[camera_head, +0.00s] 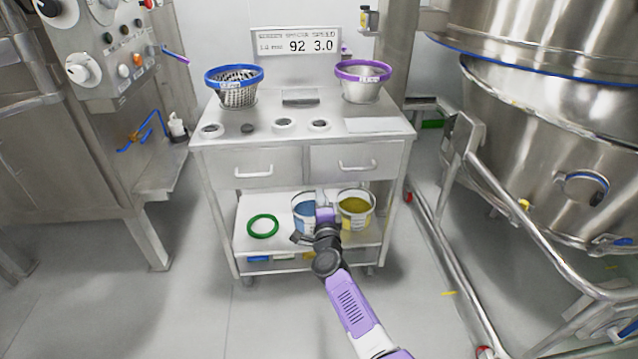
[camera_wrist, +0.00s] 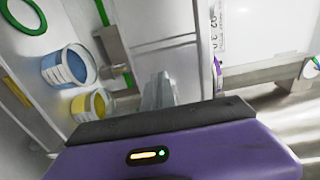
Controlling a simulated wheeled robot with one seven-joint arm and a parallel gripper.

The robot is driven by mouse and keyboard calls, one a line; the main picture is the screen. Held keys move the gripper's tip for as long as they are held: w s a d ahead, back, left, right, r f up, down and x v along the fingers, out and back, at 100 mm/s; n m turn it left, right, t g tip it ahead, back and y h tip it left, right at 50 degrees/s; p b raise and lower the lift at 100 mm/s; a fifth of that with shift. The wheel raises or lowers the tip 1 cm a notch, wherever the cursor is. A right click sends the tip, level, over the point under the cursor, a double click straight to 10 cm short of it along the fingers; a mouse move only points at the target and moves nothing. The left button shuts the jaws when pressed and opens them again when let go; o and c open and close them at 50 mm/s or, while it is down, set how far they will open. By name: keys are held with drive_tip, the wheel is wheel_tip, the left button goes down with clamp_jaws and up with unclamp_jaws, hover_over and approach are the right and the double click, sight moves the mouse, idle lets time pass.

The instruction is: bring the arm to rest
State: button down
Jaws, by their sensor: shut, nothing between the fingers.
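My gripper (camera_head: 324,214) is at the end of my purple and black arm, in front of the cart's lower shelf in the head view. Its fingers (camera_wrist: 158,92) show in the wrist view, close together with nothing between them. A bucket with blue contents (camera_head: 304,211) stands on the lower shelf, partly hidden behind my gripper. A bucket with yellow contents (camera_head: 355,207) stands to its right. Both buckets also show at the left in the wrist view, the blue one (camera_wrist: 68,66) and the yellow one (camera_wrist: 90,106). I cannot tell whether my gripper touches anything.
A green ring (camera_head: 263,226) lies on the lower shelf. A control panel stands left, a large steel vessel (camera_head: 560,130) with rails right. The front floor is mostly clear.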

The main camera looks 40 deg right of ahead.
drive_tip(key=shift+p+v, duration=0.4)
drive_tip(key=shift+v, duration=1.1)
wheel_tip(320, 180, up, 5)
drive_tip(key=a+n+t, duration=0.1)
drive_tip(key=n+t, duration=0.1)
drive_tip(key=n, duration=0.2)
drive_tip(key=s+a+r+n+y+p, duration=0.2)
drive_tip(key=s+a+n, duration=0.5)
drive_tip(key=s, duration=0.9)
drive_tip(key=s+a+r+n+g+y+p, duration=0.1)
drive_tip(key=s+a+r+n+y+p, duration=0.2)
drive_tip(key=s, duration=1.3)
drive_tip(key=s+a+r+n+g+y+p, duration=0.1)
drive_tip(key=s+a+r+n+y, duration=0.4)
drive_tip(key=s+a, duration=0.8)
drive_tip(key=shift+s+a+r+n+p, duration=0.25)
drive_tip(key=shift+s+r+n+p, duration=0.4)
drive_tip(key=shift+s+r+n, duration=1.55)
drive_tip(key=shift+w+f+n, duration=0.65)
drive_tip(key=shift+w+n, duration=0.05)
drive_tip(key=shift+w, duration=0.1)
